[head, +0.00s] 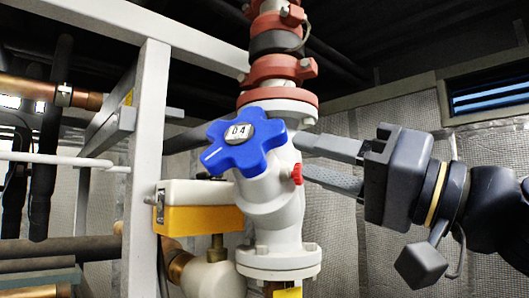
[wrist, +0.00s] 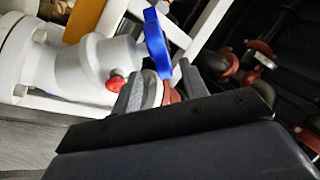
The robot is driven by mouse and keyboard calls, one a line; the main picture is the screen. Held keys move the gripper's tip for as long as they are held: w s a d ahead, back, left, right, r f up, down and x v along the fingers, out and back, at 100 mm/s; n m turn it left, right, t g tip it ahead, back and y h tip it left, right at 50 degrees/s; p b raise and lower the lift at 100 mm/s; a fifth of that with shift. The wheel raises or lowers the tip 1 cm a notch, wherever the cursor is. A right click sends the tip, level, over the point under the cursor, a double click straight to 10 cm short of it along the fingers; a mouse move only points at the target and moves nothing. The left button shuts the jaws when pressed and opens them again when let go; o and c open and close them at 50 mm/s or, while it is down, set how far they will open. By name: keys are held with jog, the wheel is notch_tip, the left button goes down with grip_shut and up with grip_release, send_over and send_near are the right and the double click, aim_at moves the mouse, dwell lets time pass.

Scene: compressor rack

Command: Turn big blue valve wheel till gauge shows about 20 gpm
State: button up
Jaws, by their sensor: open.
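The big blue valve wheel (head: 245,141) has several lobes, a white line on one lobe and a label plate reading "04" at its hub. It sits on a white valve body (head: 272,208). In the wrist view the wheel (wrist: 157,42) shows edge-on. My gripper (head: 308,158) is open, to the right of the wheel, with its two fingers pointing left around the side of the valve body. In the wrist view my gripper (wrist: 158,84) has its fingertips close below the wheel; I cannot tell whether they touch anything. No gauge can be made out in either view.
A small red knob (head: 297,174) sticks out of the valve body near my lower finger; it also shows in the wrist view (wrist: 114,84). A yellow and white box (head: 197,208) and a white frame post (head: 147,160) stand to the left. Red couplings (head: 279,72) are above.

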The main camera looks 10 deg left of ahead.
aim_at(261, 144)
jog(key=p+x, duration=0.3)
jog(key=x, duration=0.6)
jog(key=shift+p, duration=0.3)
jog(key=shift+w+a+r, duration=0.15)
jog(key=shift+w+a, duration=0.1)
jog(key=shift+a, duration=0.4)
jog(key=shift+c, duration=0.3)
grip_shut()
